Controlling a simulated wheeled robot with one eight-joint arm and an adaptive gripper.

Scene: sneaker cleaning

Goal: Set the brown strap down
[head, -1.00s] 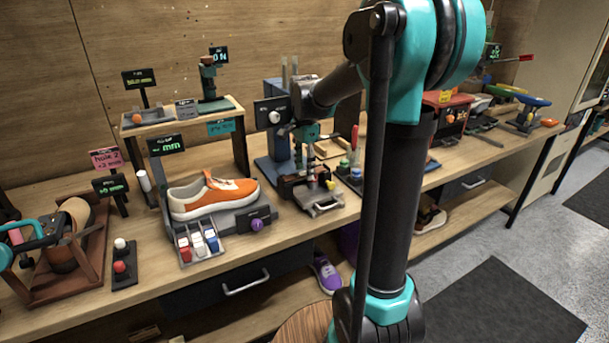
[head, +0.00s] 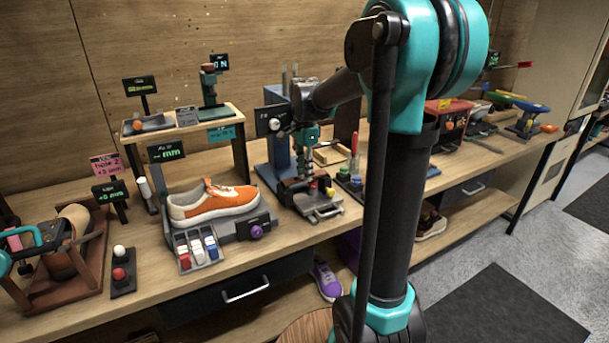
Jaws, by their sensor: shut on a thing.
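My gripper (head: 304,174) points down at the blue press stand, small in the head view. Its jaws are shut on a dark brown piece, which appears to be the brown strap (head: 293,186). The strap is low, just over or on the grey metal fixture (head: 328,211) at the stand's foot. I cannot tell whether it touches the fixture. The fingertips and part of the strap are hard to make out against the dark parts around them.
The blue press stand (head: 276,155) rises right behind my gripper. An orange and white sneaker (head: 213,204) sits on a grey holder to the left. Small bottles (head: 350,178) stand close on the right.

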